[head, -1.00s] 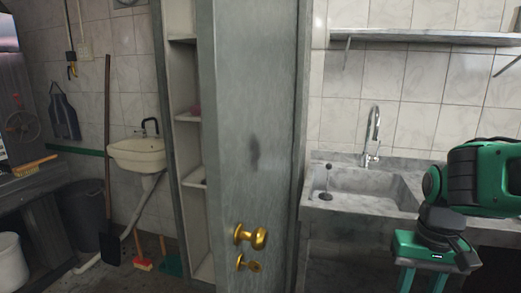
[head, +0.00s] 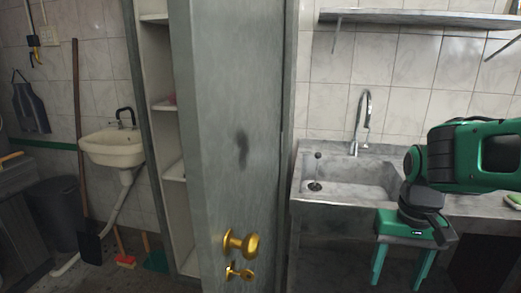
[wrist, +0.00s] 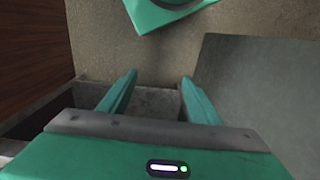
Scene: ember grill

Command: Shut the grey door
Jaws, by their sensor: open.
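The grey door (head: 232,120) stands ajar in the middle of the head view, with shelves of a cabinet (head: 165,104) showing behind its left edge. It has a brass knob (head: 241,242) and a brass lock with a key (head: 239,270) low on its face. A dark smudge marks the panel above the knob. My gripper (head: 402,265) hangs at the right of the head view, in front of the sink counter, apart from the door. In the wrist view, its two green fingers (wrist: 158,93) are spread with nothing between them.
A stone sink (head: 345,180) with a tap (head: 360,120) is right of the door, under a wall shelf (head: 420,18). A white basin (head: 112,147), a bin (head: 55,208) and long-handled tools stand at the left. Floor shows between basin and cabinet.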

